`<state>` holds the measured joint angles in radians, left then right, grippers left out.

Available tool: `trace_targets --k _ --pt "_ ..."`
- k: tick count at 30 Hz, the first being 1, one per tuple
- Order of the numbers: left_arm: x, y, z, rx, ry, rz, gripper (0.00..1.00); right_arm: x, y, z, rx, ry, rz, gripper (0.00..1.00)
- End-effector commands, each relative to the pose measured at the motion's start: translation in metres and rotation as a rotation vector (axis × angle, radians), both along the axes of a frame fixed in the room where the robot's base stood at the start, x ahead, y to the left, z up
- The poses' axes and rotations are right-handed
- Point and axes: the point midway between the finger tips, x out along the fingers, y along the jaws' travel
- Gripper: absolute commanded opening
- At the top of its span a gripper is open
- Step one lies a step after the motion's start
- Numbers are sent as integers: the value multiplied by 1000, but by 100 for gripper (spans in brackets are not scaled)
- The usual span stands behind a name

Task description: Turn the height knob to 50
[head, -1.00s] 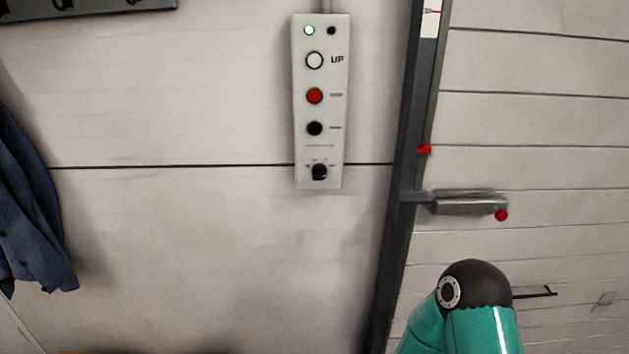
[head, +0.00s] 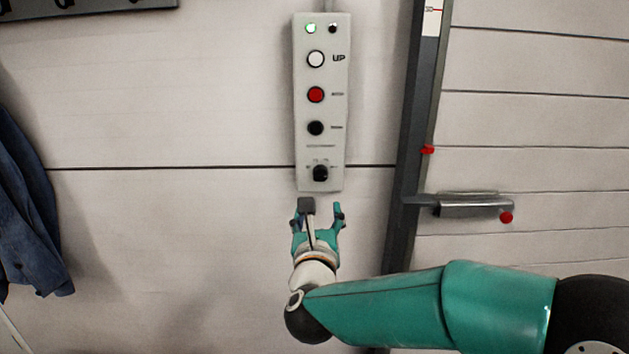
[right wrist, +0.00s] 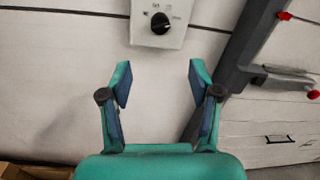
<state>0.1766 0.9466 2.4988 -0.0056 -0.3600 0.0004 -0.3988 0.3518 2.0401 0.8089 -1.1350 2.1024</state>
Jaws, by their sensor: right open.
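The height knob (head: 320,174) is a black rotary knob at the bottom of a pale control panel (head: 299,110) on the wall. Its scale marks are too small to read. In the right wrist view the knob (right wrist: 160,23) sits at the top, beyond the fingertips and roughly between them. My right gripper (head: 320,208) is open and empty just below the panel, with its fingers pointing up towards the knob. In the right wrist view its two fingers (right wrist: 158,82) are spread apart, touching nothing. My left gripper is not in view.
Above the knob the panel has a black button (head: 316,128), a red button (head: 316,95), a white UP button (head: 316,59) and a lit green lamp (head: 311,29). A dark vertical rail (head: 414,120) and a grey handle (head: 470,206) stand to the right. A blue garment (head: 30,220) hangs at left.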

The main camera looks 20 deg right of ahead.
Motion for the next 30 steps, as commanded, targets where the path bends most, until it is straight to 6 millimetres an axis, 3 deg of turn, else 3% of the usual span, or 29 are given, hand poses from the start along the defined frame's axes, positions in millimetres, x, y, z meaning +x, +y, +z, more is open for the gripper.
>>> trace_targets --k 18,24,30 --pt "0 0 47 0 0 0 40 117 -41 1 -4 5 1 62" --pt "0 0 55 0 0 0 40 139 -48 0 -5 5 4 62" --pt "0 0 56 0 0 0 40 145 -51 -1 -5 5 5 62"
